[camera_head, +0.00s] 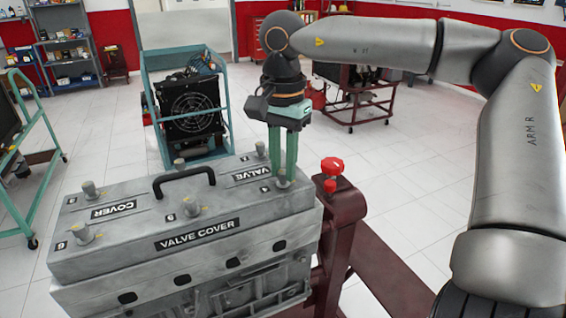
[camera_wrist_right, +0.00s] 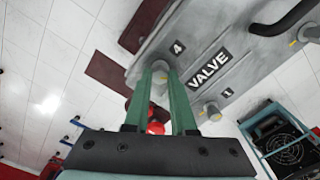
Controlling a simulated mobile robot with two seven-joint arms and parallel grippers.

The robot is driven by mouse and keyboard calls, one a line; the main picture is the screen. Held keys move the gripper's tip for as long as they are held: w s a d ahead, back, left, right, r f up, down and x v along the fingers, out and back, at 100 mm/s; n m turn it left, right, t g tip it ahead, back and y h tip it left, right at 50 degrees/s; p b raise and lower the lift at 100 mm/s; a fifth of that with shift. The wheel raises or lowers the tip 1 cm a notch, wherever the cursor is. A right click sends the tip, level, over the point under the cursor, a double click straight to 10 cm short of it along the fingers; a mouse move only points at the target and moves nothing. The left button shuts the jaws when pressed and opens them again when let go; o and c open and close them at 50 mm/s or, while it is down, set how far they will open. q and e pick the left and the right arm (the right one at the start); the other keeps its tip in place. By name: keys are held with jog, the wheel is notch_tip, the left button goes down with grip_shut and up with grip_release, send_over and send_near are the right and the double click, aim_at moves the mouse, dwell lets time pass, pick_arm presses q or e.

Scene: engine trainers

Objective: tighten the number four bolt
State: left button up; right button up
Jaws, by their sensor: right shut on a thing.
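The grey valve cover (camera_head: 130,260) lies on the engine, with several bolts along its edges. The number four bolt (camera_head: 282,183) is at the cover's near right corner. In the right wrist view, this bolt (camera_wrist_right: 160,66) sits beside a printed 4. My right gripper (camera_head: 283,172) points straight down onto it. Its green fingers (camera_wrist_right: 160,76) are shut on the bolt's head, one on each side, and partly hide it. My left gripper is in no view.
A black handle (camera_head: 184,180) arches over the cover's middle. Another bolt (camera_wrist_right: 212,110), marked 1, is near the right fingers. A red knob (camera_head: 332,166) tops the dark red stand (camera_head: 342,215) right of the engine. A teal-framed radiator unit (camera_head: 190,105) stands behind.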

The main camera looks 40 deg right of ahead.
grip_shut()
jog(key=m+b, duration=0.1)
jog(key=m, duration=0.4)
jog(key=shift+m, duration=0.3)
jog(key=m+b, duration=0.1)
jog(key=m, duration=0.6)
jog(key=shift+b, duration=0.35)
jog(key=m+b, duration=0.1)
jog(key=m, duration=0.5)
jog(key=shift+m, duration=0.3)
jog(key=m+b, duration=0.1)
jog(key=m, duration=0.4)
jog(key=shift+r+m, duration=0.1)
jog(key=shift+m, duration=0.3)
